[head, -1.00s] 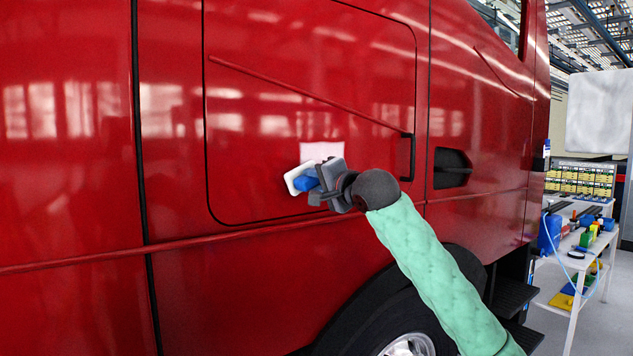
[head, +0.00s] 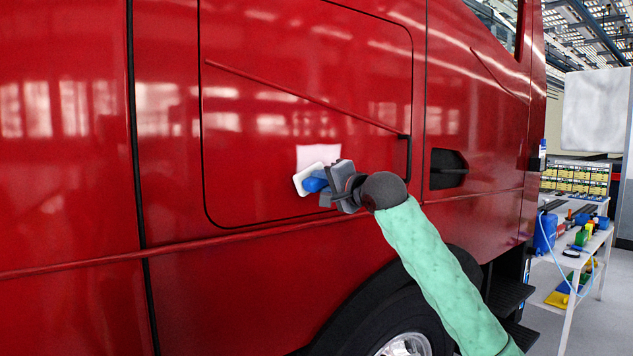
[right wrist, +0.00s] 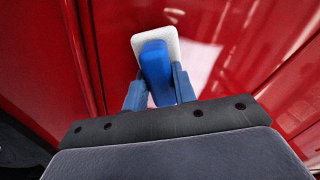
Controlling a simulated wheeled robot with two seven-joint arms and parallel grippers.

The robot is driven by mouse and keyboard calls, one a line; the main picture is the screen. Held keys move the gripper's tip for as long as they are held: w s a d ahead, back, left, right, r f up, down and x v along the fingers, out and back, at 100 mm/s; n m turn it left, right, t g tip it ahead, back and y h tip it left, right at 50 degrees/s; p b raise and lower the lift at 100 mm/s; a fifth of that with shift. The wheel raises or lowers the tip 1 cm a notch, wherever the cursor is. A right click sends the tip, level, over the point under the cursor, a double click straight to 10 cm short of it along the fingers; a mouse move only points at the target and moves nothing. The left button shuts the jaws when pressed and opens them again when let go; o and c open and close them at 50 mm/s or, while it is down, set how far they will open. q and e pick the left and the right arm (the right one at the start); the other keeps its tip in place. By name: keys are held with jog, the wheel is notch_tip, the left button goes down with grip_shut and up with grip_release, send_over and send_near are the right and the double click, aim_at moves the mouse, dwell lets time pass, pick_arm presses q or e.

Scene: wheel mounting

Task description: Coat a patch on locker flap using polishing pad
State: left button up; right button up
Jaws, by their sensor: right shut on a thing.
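The polishing pad (head: 307,179) has a white face plate and a blue handle. My right gripper (head: 326,183) is shut on the blue handle. In the right wrist view the pad (right wrist: 155,68) sits between the fingers of the gripper (right wrist: 158,95). The locker flap (head: 270,110) is the red panel with a dark outline on the truck's side. A pale patch (head: 318,153) shows on the flap, partly hidden behind the pad and gripper. The pad is at the patch's lower left, tilted, close to the flap; I cannot tell whether it touches. My left gripper is out of view.
A dark handle recess (head: 448,168) is right of the flap. A white table (head: 580,240) with tools and a blue container stands at the far right.

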aim_at(311, 183)
jog(key=shift+w+d, duration=0.15)
jog(key=shift+d, duration=0.05)
jog(key=shift+r+p, duration=0.1)
jog(key=shift+p, duration=0.2)
jog(key=shift+s+a+p, duration=0.2)
jog(key=shift+s+a, duration=0.35)
jog(key=shift+a, duration=0.3)
jog(key=shift+s+a+p, duration=0.15)
jog(key=shift+s+a, duration=0.4)
jog(key=shift+a, duration=0.3)
jog(key=shift+s, duration=0.1)
jog(key=shift+p+v, duration=0.4)
jog(key=shift+v, duration=2.5)
jog(key=shift+d, duration=0.1)
